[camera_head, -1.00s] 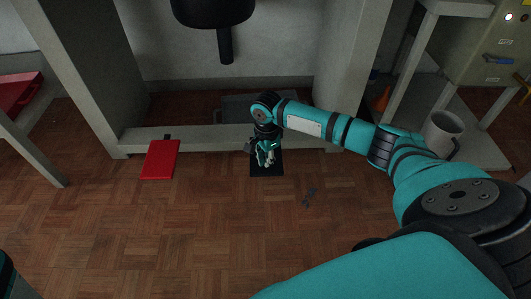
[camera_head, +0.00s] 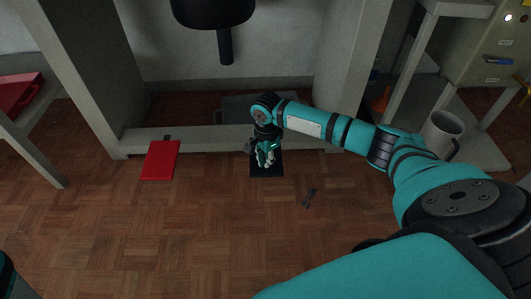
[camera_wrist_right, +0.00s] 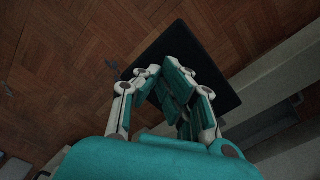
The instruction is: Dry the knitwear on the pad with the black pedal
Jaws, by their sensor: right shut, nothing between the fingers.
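The black pedal (camera_head: 267,170) is a flat dark plate on the wooden floor, at the foot of the station's lower beam. In the right wrist view the black pedal (camera_wrist_right: 223,95) lies behind the fingers. My right gripper (camera_head: 265,163) is shut and empty, pointing down over the pedal. In the right wrist view its fingertips (camera_wrist_right: 172,75) meet in front of the pedal; I cannot tell whether they touch it. The knitwear and the pad are not identifiable in these views. My left gripper is not in view.
A red pedal (camera_head: 160,159) lies on the floor to the left. A grey mug (camera_head: 443,133) stands on a low shelf at right. The front floor is clear.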

